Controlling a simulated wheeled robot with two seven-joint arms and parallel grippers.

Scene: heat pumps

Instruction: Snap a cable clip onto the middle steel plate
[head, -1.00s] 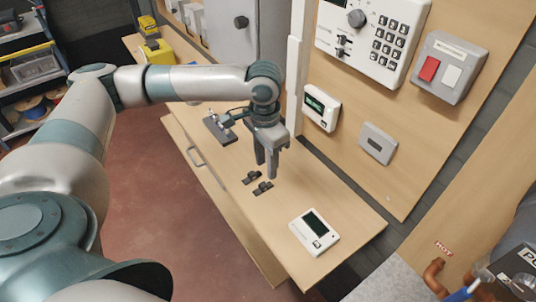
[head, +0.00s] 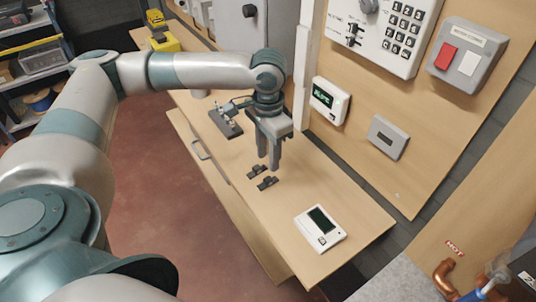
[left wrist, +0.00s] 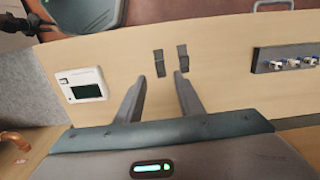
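Two small dark cable clips, one (head: 256,171) and the other (head: 268,184), lie side by side on the wooden bench top. Both also show in the left wrist view, the first clip (left wrist: 183,58) and the second clip (left wrist: 159,63), just beyond my fingertips. My left gripper (head: 269,161) points down over the bench by the clips. In the left wrist view its two fingers (left wrist: 161,80) are apart with nothing between them. I cannot make out whether the tips touch the bench. My right gripper is not in view. I cannot identify the middle steel plate in these frames.
A dark block with silver fittings (head: 226,123) lies farther back on the bench (head: 300,195). A white device with a dark screen (head: 320,229) lies near the front end. A wooden wall panel with a keypad box (head: 385,38) and a thermostat (head: 329,101) rises to the right.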

